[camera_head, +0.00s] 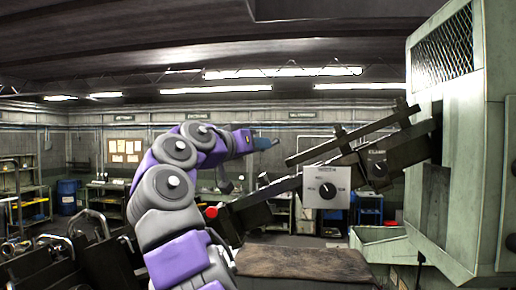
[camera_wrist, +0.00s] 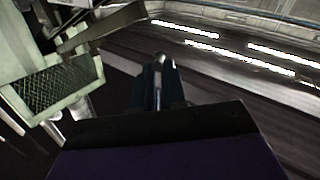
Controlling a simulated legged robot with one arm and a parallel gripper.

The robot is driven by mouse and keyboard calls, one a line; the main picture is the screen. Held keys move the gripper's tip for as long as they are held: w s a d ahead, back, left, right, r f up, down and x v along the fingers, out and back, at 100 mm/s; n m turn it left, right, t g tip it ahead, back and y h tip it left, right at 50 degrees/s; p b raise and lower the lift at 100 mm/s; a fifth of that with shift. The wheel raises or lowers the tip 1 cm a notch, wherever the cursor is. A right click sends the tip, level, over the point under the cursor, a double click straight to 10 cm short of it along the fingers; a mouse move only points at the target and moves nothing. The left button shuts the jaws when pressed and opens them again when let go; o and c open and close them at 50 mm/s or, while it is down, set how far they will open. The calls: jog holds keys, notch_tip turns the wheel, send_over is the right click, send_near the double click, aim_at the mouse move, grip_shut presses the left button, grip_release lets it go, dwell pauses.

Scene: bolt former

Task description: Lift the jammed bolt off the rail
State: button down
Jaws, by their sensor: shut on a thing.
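My gripper (camera_head: 265,143) is at the end of my arm in the head view, pointing right, up in the air above the lower part of the sloping rail (camera_head: 268,199). In the wrist view my gripper (camera_wrist: 159,72) is shut on a bolt (camera_wrist: 160,57). The bolt's pale rounded end shows between the dark fingers, and part of its shank is visible lower down. The bolt is apart from the rail. In the head view it is too small to make out clearly at the fingertips.
The green machine (camera_head: 488,130) stands at right; it also shows in the wrist view (camera_wrist: 50,85). A grey control box (camera_head: 326,187) hangs on the rail, and a red knob (camera_head: 211,212) sits at its low end. A worn brown table (camera_head: 300,262) is below.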

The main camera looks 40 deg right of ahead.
jog(key=s+d+b, duration=0.3)
jog(key=s+b, duration=0.1)
jog(key=s, duration=0.5)
jog(key=s+d+b, duration=0.3)
jog(key=s+b, duration=0.1)
jog(key=s, duration=0.5)
jog(key=shift+s, duration=0.15)
